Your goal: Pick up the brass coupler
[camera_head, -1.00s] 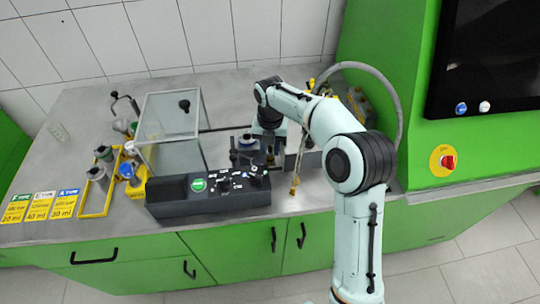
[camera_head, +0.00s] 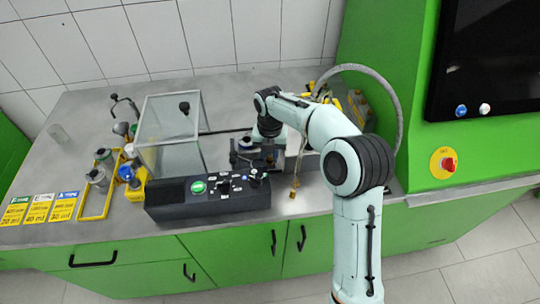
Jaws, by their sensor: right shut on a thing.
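My right arm enters from the lower right, and its gripper (camera_head: 268,155) points down at the dark fixture behind the control box. A separate brass-coloured end piece (camera_head: 294,187) of a thin line lies near the bench's front edge, right of the control box and apart from the gripper. My left gripper is not in view.
The black control box (camera_head: 208,197) stands in front of the fixture (camera_head: 247,157). A clear-walled case (camera_head: 172,130) stands to its left. A yellow rack (camera_head: 97,198) with containers stands farther left. A grey hose (camera_head: 398,110) arches at the right. The bench's left back is mostly free.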

